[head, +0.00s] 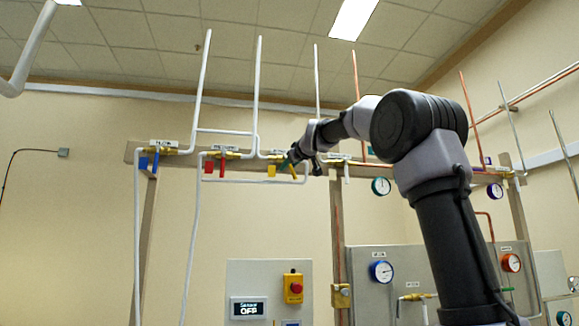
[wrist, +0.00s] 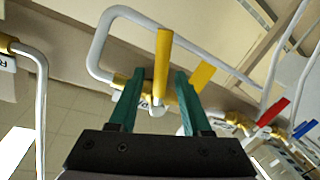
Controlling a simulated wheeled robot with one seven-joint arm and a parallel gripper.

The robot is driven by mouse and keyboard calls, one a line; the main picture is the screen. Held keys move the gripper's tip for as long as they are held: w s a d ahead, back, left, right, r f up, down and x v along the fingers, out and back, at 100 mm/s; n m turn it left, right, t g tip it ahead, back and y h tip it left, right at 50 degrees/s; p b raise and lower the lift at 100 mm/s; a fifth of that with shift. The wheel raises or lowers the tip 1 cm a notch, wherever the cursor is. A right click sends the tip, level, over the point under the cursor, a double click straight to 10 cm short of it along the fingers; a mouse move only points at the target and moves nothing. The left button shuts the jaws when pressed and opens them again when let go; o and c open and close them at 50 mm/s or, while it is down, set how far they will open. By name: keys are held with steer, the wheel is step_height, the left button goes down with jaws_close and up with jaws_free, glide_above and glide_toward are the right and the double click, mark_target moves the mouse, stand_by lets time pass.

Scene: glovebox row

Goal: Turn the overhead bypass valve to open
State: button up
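The overhead valve with yellow parts is on the high pipe rack; its yellow tab (head: 272,170) shows in the head view just left of my gripper (head: 291,158). In the wrist view its yellow lever (wrist: 164,55) stands between the two green fingers of my gripper (wrist: 159,78). The fingers are apart, with a visible gap on each side of the lever. A flat yellow tab (wrist: 203,75) is just right of the right finger. The valve body is partly hidden behind the fingers. I cannot read its label, so I cannot tell whether it is the bypass.
Left of it on the rack are a red-handled valve (head: 222,167) and a blue-handled valve (head: 144,162). A white pipe loop (wrist: 97,45) passes close to my fingers. Below are a panel with a display reading OFF (head: 248,308) and a yellow box with a red button (head: 294,287).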

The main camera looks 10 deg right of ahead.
steer(key=s+d, duration=0.2)
steer(key=s, duration=0.8)
steer(key=shift+s+r, duration=0.35)
steer(key=shift+r, duration=0.05)
steer(key=c, duration=0.3)
steer(key=shift+a+f+n, duration=0.1)
steer(key=shift+f+n, duration=0.05)
steer(key=shift+n, duration=0.25)
jaws_close()
steer(key=a+f+n, duration=0.5)
steer(key=n, duration=1.2)
steer(key=w+a, duration=0.1)
steer(key=w, duration=0.8)
steer(key=shift+s+d+r+h, duration=0.1)
steer(key=shift+d+r+h, duration=0.1)
steer(key=shift+d, duration=0.4)
steer(key=shift+s+d+r+h, duration=0.1)
steer(key=shift+d+r, duration=0.15)
steer(key=shift+d, duration=0.3)
steer(key=shift+s+d+r+h, duration=0.1)
steer(key=shift+d+r, duration=0.1)
steer(key=shift+d, duration=0.4)
